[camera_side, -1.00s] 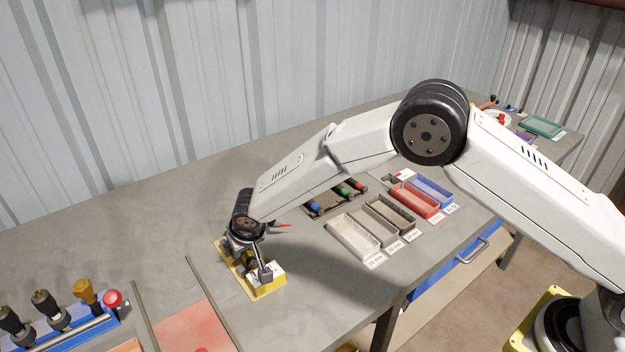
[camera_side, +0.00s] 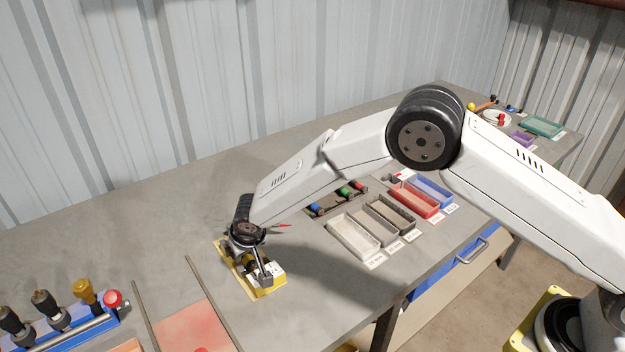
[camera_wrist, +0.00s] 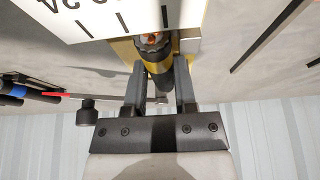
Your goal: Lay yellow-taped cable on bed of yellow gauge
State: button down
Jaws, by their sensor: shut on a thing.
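My gripper (camera_wrist: 160,82) is shut on a dark cable (camera_wrist: 157,72), whose end with copper strands faces the scale plate. Its tape is hard to tell from the yellow behind it. In the side view my gripper (camera_side: 256,268) is over the gauge, hiding most of the cable. I cannot tell whether the cable touches the bed.
A rack with several coloured cable pieces (camera_side: 343,193) lies behind to the right.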

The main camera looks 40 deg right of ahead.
dwell(0.3)
jog(key=shift+c, duration=1.6)
grip_release()
jog(key=shift+r, duration=3.5)
jog(key=shift+d, duration=0.1)
